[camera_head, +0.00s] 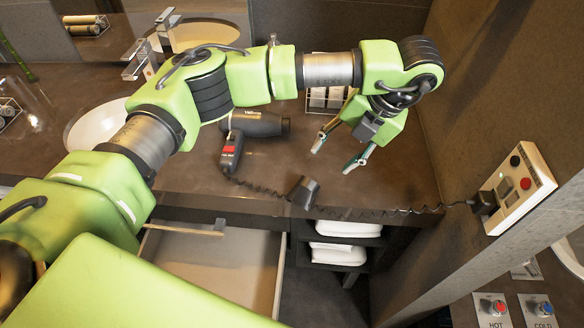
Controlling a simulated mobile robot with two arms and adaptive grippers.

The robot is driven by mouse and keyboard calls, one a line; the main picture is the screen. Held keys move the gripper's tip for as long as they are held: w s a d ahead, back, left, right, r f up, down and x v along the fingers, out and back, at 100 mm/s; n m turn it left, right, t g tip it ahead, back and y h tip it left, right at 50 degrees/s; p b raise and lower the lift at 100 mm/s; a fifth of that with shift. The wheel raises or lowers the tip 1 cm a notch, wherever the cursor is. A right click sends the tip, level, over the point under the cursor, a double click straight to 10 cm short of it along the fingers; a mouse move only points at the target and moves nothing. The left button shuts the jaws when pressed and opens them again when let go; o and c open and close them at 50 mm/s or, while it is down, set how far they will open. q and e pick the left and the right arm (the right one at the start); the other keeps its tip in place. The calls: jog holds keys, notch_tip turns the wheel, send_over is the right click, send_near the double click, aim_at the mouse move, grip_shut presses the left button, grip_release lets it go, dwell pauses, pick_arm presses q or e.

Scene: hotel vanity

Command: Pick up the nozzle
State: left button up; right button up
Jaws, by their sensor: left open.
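The nozzle (302,192) is a small dark, flared piece near the front edge of the counter (190,173). A dark hair dryer (262,123) with a red switch on its handle lies behind it and to its left, partly behind my arm. My left gripper (333,157) is open and empty, with its two fingers pointing down toward the counter. It is behind the nozzle and to its right, apart from it. My right gripper is not in view.
The dryer's coiled cord (390,211) runs past the nozzle to a wall panel (516,186) at the right. An open drawer (210,265) and shelves with white towels (345,228) are below. A sink (97,124) is at the left.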

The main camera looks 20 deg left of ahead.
pick_arm(q)
jog(key=p, duration=0.2)
send_over(312, 182)
jog(key=d, duration=0.2)
jog(key=f, duration=0.6)
jog(key=shift+w, duration=0.2)
jog(key=p+x, duration=0.2)
jog(key=x, duration=0.1)
jog(key=p+x, duration=0.1)
jog(key=x, duration=0.1)
jog(key=shift+f, duration=0.3)
jog(key=shift+a+f, duration=0.15)
jog(key=shift+f, duration=0.4)
jog(key=c, duration=0.7)
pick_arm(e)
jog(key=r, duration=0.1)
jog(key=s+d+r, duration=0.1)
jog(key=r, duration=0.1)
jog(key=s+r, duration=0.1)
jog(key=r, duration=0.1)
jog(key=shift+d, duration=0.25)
